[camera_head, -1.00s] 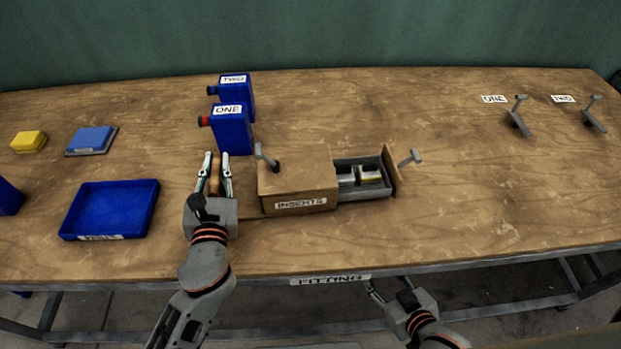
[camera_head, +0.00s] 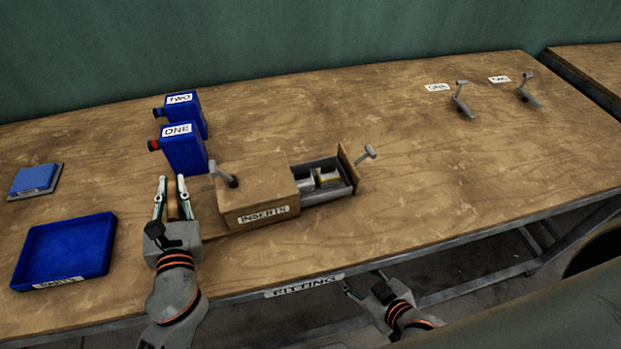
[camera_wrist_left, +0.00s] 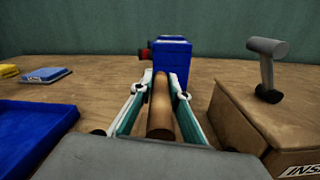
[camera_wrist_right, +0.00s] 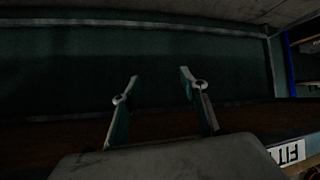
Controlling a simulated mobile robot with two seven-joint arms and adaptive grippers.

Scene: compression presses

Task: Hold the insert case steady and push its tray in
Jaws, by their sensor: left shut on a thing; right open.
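The brown insert case (camera_head: 258,190), labelled INSERTS, stands on the table with a grey handle (camera_head: 224,174) on its top. Its grey tray (camera_head: 345,189) sticks out to the right, with white and yellow pieces inside. A wooden front panel with a grey handle (camera_head: 366,153) closes the tray's outer end. My left gripper (camera_head: 172,181) is left of the case, shut on a brown round bar (camera_wrist_left: 160,108); I cannot tell whether the bar joins the case. My right gripper (camera_head: 360,279) is open and empty beyond the table's front edge, low near the FITTING label; its fingers show in the right wrist view (camera_wrist_right: 158,77).
Blue containers ONE (camera_head: 184,150) and TWO (camera_head: 186,112) stand behind my left gripper. A blue tray (camera_head: 62,252) lies at the left, with a blue block (camera_head: 35,179) behind it. Two grey levers (camera_head: 461,100) stand at the back right. The table right of the insert tray is clear.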

